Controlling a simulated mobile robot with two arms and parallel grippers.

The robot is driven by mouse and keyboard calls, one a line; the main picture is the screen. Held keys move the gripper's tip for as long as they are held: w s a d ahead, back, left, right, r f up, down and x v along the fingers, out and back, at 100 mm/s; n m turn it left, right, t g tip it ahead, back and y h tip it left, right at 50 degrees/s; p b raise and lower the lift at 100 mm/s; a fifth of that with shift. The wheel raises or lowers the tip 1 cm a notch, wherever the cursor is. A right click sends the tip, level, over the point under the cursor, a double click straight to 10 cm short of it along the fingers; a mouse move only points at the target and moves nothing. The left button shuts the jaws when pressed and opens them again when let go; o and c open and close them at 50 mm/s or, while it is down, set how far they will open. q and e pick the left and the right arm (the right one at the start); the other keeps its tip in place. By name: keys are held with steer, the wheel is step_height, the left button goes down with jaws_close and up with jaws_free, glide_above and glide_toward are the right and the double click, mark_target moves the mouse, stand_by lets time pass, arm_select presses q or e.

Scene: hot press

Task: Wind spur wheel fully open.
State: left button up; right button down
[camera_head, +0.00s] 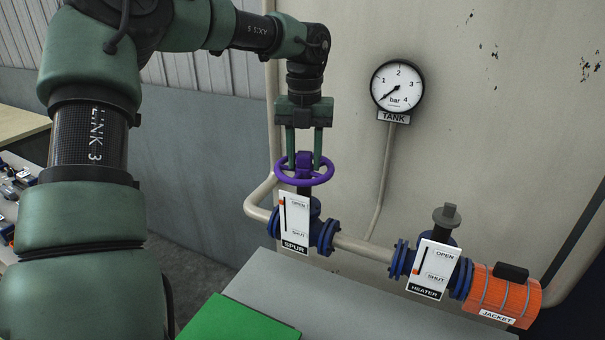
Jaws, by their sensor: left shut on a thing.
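The purple spur wheel (322,178) sits on top of the blue spur valve (326,236). The valve's white plate (296,222) reads OPEN at the top, SHUT lower down and SPUR at the bottom. Its small orange marker (282,203) is near the top of its slot, beside OPEN. My left gripper (304,162) points down from above, with its green fingers shut on the middle of the wheel. The exact contact at the hub is partly hidden. My right gripper is out of view.
A tank gauge (397,86) hangs on the wall, its needle pointing low left. Right of the spur valve is the heater valve (433,268), its orange marker near SHUT, then an orange jacket (508,292). A grey bench (290,305) with a green panel (236,322) lies in front.

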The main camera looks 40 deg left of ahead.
arm_select(q)
steer(key=n+b, duration=0.1)
steer(key=n, duration=0.3)
steer(key=shift+f, duration=0.1)
steer(key=shift+n, duration=1)
steer(key=n, duration=0.4)
steer(key=o, duration=1.2)
steer(key=shift+a, duration=0.1)
steer(key=shift+c, duration=0.2)
step_height(320, 180, up, 9)
steer(key=p, duration=0.8)
steer(key=shift+r, duration=0.2)
steer(key=shift+f, duration=0.15)
